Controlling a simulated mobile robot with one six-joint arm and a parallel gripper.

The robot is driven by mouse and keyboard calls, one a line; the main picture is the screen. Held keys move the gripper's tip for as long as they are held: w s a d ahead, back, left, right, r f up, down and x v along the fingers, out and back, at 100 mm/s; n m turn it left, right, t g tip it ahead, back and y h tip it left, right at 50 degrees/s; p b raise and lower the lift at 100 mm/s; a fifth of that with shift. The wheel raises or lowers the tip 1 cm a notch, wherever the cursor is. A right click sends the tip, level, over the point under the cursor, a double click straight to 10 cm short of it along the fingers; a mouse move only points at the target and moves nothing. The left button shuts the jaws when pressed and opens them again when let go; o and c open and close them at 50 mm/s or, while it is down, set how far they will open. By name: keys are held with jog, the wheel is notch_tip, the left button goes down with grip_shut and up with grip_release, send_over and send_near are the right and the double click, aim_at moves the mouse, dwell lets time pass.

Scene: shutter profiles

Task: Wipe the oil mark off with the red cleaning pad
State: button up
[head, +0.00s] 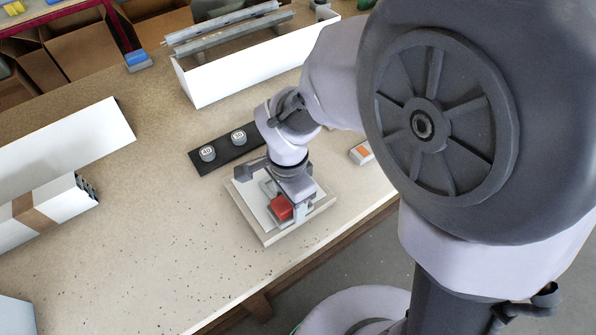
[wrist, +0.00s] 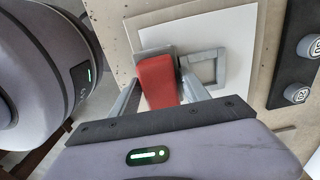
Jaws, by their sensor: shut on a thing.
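The red cleaning pad (head: 278,208) is between the jaws of my gripper (head: 284,203), low over a pale board in a shallow tray (head: 268,238). In the wrist view the red pad (wrist: 157,80) is held between the grey fingers of my gripper (wrist: 165,70), over the white board surface (wrist: 228,25). I cannot tell whether the pad touches the board. No oil mark shows; my gripper and the pad hide part of the board.
A black strip (head: 222,155) with two numbered grey round pieces lies behind the tray. A white box (head: 215,85) with grey profiles stands at the back. White profiles (head: 60,145) lie at left. An orange-and-white item (head: 362,152) lies right.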

aim_at(276, 208)
jog(key=shift+s+a+f, duration=0.1)
jog(key=shift+s+a, duration=0.05)
jog(key=shift+s+a, duration=0.5)
jog(key=shift+a, duration=0.25)
jog(key=shift+s+a, duration=0.45)
jog(key=shift+a, duration=0.25)
jog(key=shift+w+d, duration=0.15)
jog(key=shift+w+d+b, duration=0.2)
jog(key=shift+w+d, duration=0.15)
jog(key=shift+d, duration=0.25)
jog(key=shift+w+d+b, duration=0.15)
jog(key=shift+w+d, duration=0.15)
jog(key=shift+d, duration=0.25)
jog(key=shift+w+d, duration=0.1)
jog(key=shift+d, duration=0.1)
jog(key=shift+w+d, duration=0.45)
jog(key=shift+d, duration=0.2)
jog(key=shift+w+d, duration=0.45)
jog(key=shift+d, duration=0.15)
